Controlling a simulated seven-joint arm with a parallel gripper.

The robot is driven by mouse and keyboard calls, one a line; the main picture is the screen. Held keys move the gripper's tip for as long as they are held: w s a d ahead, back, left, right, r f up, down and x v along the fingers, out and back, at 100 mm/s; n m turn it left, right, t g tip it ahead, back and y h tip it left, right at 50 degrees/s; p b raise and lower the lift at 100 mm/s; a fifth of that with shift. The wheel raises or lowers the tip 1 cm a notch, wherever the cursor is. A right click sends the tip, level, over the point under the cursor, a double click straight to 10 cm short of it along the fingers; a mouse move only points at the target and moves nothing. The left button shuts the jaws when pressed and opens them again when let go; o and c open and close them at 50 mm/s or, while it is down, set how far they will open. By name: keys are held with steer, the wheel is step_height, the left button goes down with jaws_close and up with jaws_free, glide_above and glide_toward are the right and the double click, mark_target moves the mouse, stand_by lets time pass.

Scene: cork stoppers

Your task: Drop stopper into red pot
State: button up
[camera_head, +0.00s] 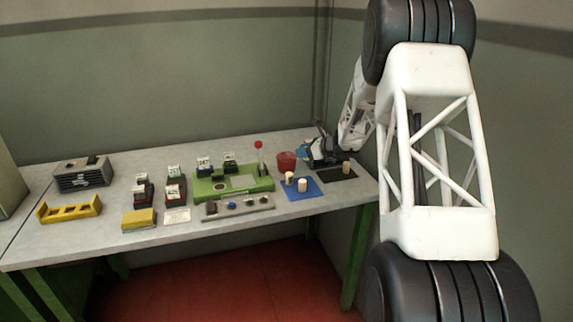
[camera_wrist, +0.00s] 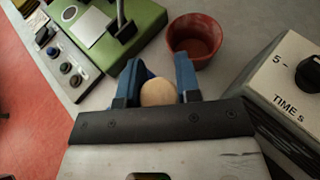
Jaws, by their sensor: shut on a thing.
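My gripper (camera_wrist: 159,76) has blue fingers shut on a pale cork stopper (camera_wrist: 158,93), seen from its rounded end in the wrist view. The red pot (camera_wrist: 207,60) stands just beyond the fingertips, slightly right, with its open mouth showing and its inside looking empty.
A box marked TIME s with a black knob (camera_wrist: 290,85) is close right of the fingers. A green device (camera_wrist: 120,30) and a grey strip with knobs (camera_wrist: 62,62) lie left of the pot.

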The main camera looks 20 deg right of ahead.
steer(key=shift+w, duration=0.15)
steer(key=w+a+r, duration=0.3)
steer(key=w+r, duration=0.2)
steer(key=w, duration=0.5)
steer(key=shift+w+r, duration=0.3)
steer(key=shift+w, duration=0.05)
steer(key=shift+f, duration=0.1)
steer(key=shift+f, duration=2.9)
steer(key=o, duration=1)
steer(key=shift+v, duration=3.85)
